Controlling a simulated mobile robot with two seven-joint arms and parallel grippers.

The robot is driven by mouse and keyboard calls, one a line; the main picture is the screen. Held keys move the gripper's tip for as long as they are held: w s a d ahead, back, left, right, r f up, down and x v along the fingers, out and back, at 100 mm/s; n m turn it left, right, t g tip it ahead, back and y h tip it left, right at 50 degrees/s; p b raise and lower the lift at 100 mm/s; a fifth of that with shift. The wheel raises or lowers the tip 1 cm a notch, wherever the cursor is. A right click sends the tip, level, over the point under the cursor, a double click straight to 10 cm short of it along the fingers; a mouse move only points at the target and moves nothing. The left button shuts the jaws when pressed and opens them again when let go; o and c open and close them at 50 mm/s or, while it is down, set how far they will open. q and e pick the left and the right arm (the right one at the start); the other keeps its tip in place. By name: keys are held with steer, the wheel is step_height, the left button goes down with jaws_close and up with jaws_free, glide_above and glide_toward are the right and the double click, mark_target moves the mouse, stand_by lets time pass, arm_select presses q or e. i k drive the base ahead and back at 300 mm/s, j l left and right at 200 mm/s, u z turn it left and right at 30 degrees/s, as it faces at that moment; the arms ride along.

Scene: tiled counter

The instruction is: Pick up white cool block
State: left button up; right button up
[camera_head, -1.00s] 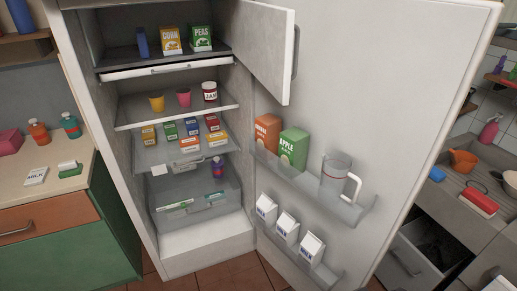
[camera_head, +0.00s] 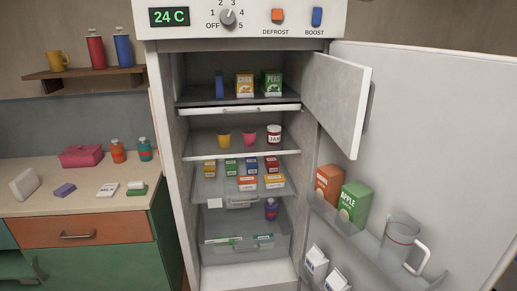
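A plain white block (camera_head: 24,184), which looks like the white cool block, stands tilted on edge on the counter at the far left. A flat white item with dark lettering (camera_head: 107,190) lies farther right on the same counter. A blue upright block (camera_head: 219,84) stands in the freezer compartment beside the corn and peas boxes. Neither of my grippers is in view.
The fridge (camera_head: 160,150) stands open, its large door and small freezer door (camera_head: 338,105) swung right. On the counter (camera_head: 60,205) are a purple block (camera_head: 64,190), a green-and-white item (camera_head: 137,189), a pink box (camera_head: 82,156) and two bottles. A shelf (camera_head: 85,74) hangs above.

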mark_target(23, 186)
steer(key=u, duration=1.45)
steer(key=i+j+z, duration=0.1)
steer(key=i+j, duration=0.5)
steer(key=i+j+z, duration=0.15)
steer(key=i+j, duration=0.45)
steer(key=j, duration=0.15)
steer(key=i+j+z, duration=0.15)
steer(key=i+j, duration=0.15)
steer(key=i+j+z, duration=0.1)
steer(key=i+j, duration=0.15)
steer(key=j, duration=0.25)
steer(key=i+j, duration=0.25)
steer(key=j, duration=0.15)
steer(key=i+j+z, duration=0.15)
steer(key=j, duration=0.25)
steer(key=i, duration=0.1)
